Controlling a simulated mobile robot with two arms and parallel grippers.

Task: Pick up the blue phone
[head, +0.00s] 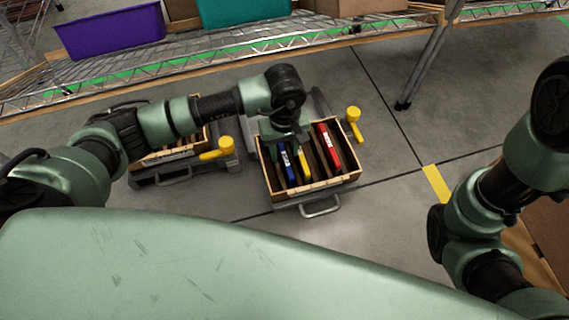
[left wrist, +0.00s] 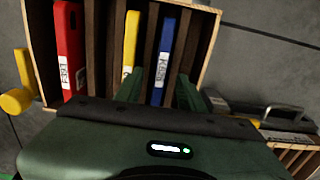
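The blue phone (head: 288,167) stands upright in a slot of a wooden crate (head: 313,190), left of a yellow one (head: 304,165) and a red one (head: 329,148). In the left wrist view, the blue phone (left wrist: 166,50) carries a white label. My left gripper (head: 287,138) is over the crate, pointing down. In the left wrist view its two green fingers (left wrist: 161,88) are apart, one on each side of the blue phone's near end. Whether they touch it I cannot tell. My right arm shows at the right, but its gripper is out of view.
Dark dividers separate the crate's slots. A second slotted wooden crate (head: 168,154) is to the left. Yellow-knobbed levers (head: 354,118) stand beside the crates. A wire shelf (head: 200,57) holds a purple bin (head: 112,34) and a teal bin (head: 243,10).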

